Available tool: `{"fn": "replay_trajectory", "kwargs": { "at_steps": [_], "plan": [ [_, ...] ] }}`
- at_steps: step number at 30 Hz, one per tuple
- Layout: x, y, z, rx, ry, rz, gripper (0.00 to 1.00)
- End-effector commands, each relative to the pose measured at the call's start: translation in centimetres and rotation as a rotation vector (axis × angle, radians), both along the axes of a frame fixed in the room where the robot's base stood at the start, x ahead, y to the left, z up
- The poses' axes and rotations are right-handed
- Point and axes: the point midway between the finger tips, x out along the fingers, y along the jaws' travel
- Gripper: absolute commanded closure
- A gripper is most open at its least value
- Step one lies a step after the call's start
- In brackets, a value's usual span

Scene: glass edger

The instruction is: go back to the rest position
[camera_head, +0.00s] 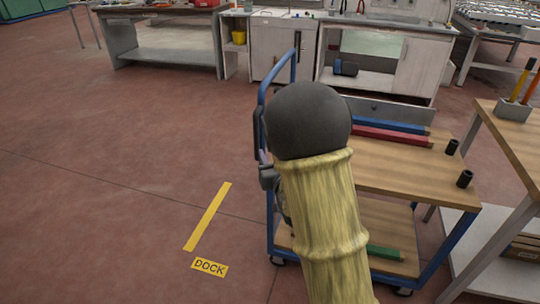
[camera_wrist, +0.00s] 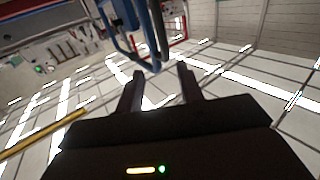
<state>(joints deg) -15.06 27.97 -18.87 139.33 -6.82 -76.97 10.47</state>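My gripper (camera_wrist: 160,76) shows in the wrist view with its two dark fingers apart and nothing held between them. In the head view my arm, with a yellow sleeve and a dark rounded joint, reaches across the middle and largely hides the gripper. The blue-framed cart (camera_head: 447,246) with wooden shelves stands behind and to the right of my arm. Its blue handle (camera_head: 262,95) rises close to the left side of my arm. Blue tubing (camera_wrist: 157,40) also shows beyond the fingertips in the wrist view. I cannot tell the exact gap to it.
A blue bar (camera_head: 388,125), a red bar (camera_head: 392,135) and two black cylinders (camera_head: 464,179) lie or stand on the cart's top. A green bar (camera_head: 384,253) is below. A wooden bench (camera_head: 515,140) stands right. Open floor (camera_head: 110,160) lies left, with a DOCK mark (camera_head: 209,267).

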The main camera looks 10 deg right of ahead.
Motion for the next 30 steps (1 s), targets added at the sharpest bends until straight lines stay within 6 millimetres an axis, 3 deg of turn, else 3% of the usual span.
{"fn": "replay_trajectory", "kwargs": {
  "at_steps": [21,30],
  "plan": [
    [-0.8,0.2,-0.1,0.0,0.012,0.003,0.63],
    [-2.7,-1.5,-3.0,-0.003,0.279,-0.065,0.63]
  ]
}}
